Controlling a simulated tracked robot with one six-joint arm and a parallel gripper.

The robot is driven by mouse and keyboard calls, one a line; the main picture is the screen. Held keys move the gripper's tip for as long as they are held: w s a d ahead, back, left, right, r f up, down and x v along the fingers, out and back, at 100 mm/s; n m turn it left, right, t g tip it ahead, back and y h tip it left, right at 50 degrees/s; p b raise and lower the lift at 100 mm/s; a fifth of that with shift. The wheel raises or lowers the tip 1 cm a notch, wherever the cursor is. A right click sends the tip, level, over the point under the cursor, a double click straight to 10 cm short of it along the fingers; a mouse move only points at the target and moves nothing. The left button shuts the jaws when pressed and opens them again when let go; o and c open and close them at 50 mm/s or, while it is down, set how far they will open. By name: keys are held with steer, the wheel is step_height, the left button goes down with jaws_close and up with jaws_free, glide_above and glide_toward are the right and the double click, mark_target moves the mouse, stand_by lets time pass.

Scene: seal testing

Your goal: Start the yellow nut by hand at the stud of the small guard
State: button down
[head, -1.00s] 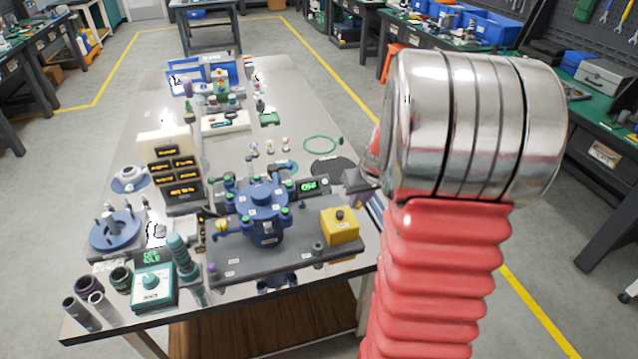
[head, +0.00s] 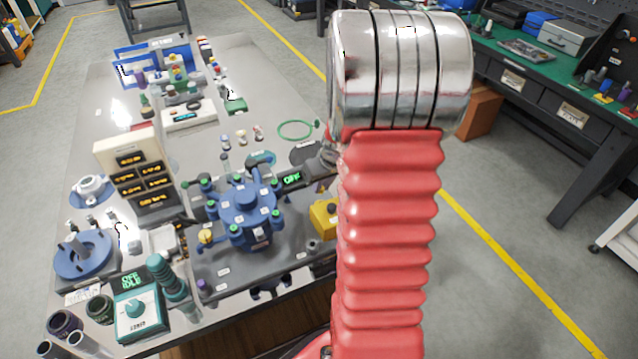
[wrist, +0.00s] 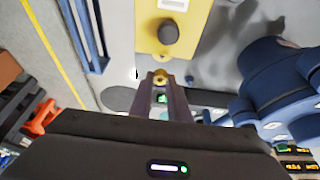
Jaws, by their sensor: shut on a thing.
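My gripper (wrist: 161,84) shows in the wrist view, its two dark fingers close together at the tips. A small brass-yellow nut (wrist: 161,76) sits between the fingertips. Just beyond it is a yellow box-like part (wrist: 190,12) with a dark round knob and a small yellow tab on its near edge. I cannot tell whether this is the small guard, and I cannot make out a stud. In the head view the yellow part (head: 324,219) is partly hidden by my arm, and the fingers and nut are hidden there.
A blue multi-port vessel (head: 247,203) stands on the grey base plate (head: 222,283), close to the right of my gripper in the wrist view. A teal device (head: 140,315), a blue flanged part (head: 83,256) and a cream display block (head: 127,149) stand left of it.

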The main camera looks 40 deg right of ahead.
mark_target(322, 193)
steer(key=shift+f, duration=2.1)
steer(key=shift+s+f, duration=0.1)
steer(key=shift+f, duration=0.3)
stand_by(0.8)
steer(key=shift+a+f+m+h, duration=0.15)
steer(key=shift+m+h, duration=0.35)
steer(key=shift+m, duration=0.9)
